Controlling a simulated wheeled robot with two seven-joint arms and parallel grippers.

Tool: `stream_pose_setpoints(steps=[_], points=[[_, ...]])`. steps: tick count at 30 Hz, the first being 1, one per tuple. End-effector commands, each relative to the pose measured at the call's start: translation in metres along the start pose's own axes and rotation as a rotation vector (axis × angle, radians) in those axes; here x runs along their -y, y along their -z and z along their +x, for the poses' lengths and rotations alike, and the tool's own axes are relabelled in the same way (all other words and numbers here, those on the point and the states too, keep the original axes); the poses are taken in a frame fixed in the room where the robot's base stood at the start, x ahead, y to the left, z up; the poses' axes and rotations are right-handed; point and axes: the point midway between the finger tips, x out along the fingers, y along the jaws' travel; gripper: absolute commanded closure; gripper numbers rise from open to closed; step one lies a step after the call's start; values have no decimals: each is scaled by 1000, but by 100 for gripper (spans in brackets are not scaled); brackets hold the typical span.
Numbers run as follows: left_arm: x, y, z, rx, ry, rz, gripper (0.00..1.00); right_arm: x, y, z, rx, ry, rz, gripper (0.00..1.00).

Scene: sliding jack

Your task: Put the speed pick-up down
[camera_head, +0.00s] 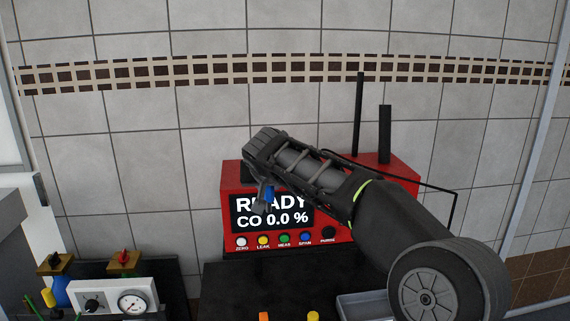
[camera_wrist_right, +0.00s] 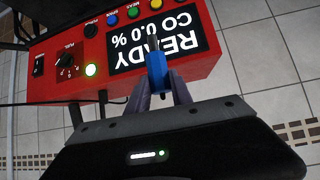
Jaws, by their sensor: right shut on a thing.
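The speed pick-up (camera_wrist_right: 156,72) is a small blue piece with a dark tip, held between the fingers of my right gripper (camera_wrist_right: 159,88). In the head view the blue piece (camera_head: 269,193) shows below my right gripper (camera_head: 265,203), in front of the red analyser's display. My right gripper is shut on it and holds it up in the air; its lower end is hard to make out. My left gripper is in neither view.
The red gas analyser (camera_head: 340,236) reads READY, CO 0.0 %, and stands on a dark cabinet top (camera_head: 235,285). Two black rods rise at its right. A grey tray (camera_head: 362,308) lies at the front. A white gauge box (camera_head: 115,299) and small valves stand at left.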

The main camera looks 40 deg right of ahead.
Motion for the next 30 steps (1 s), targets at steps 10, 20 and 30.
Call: stream_pose_setpoints(steps=[10, 20, 30], points=[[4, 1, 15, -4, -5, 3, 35, 92, -140, 25, 6, 197, -161, 100], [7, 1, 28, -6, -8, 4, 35, 153, -281, 2, 3, 437, -347, 100], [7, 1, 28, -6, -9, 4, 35, 159, -295, -3, 0, 464, -367, 100]])
